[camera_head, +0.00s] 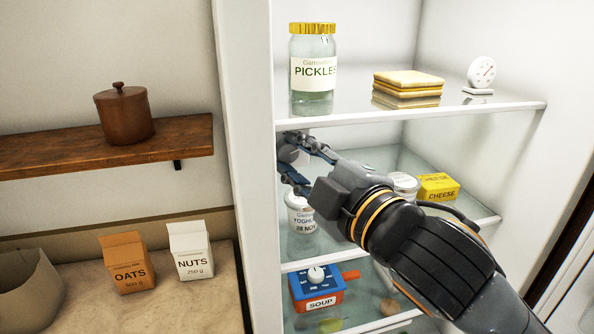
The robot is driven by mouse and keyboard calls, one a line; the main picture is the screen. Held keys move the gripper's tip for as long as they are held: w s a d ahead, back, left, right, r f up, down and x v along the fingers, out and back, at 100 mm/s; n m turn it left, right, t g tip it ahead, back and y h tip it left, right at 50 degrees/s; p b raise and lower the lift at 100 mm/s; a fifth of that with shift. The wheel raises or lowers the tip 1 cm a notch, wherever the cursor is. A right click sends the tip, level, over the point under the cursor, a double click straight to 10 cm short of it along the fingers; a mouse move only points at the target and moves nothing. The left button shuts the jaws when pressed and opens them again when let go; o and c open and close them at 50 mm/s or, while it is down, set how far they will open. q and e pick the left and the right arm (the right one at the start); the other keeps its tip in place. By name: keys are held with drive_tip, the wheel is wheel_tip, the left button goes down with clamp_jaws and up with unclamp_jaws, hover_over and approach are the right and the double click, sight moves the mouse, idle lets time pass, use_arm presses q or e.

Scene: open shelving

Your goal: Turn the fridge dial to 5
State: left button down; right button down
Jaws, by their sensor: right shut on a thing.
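My right gripper (284,151) reaches into the open fridge (256,100) from the lower right. Its two fingers are shut on a small pale round thing, apparently the fridge dial (290,154), at the inner left wall below the top shelf. The fingers cover much of it, and I cannot read any number or pointer on it. A small white thermometer (482,72) with a round face and red needle stands on the top shelf. My left gripper is not in view.
The top glass shelf holds a pickles jar (312,75) and a sandwich (408,85). Below are a yoghurt tub (300,218), cheese (438,187) and a blue and red soup box (318,292). Outside, oats (127,262) and nuts (190,250) stand left.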

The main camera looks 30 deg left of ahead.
drive_tip(key=shift+f+m+t+y+b, duration=0.2)
drive_tip(key=shift+m+b, duration=0.35)
drive_tip(key=shift+m, duration=0.5)
drive_tip(key=shift+f+m+t+y+b, duration=0.1)
drive_tip(key=shift+m+t+b, duration=0.3)
drive_tip(key=shift+m, duration=0.65)
drive_tip(key=shift+r, duration=0.1)
drive_tip(key=c, duration=1.3)
unclamp_jaws()
drive_tip(key=v, duration=1.2)
drive_tip(key=shift+w, duration=0.1)
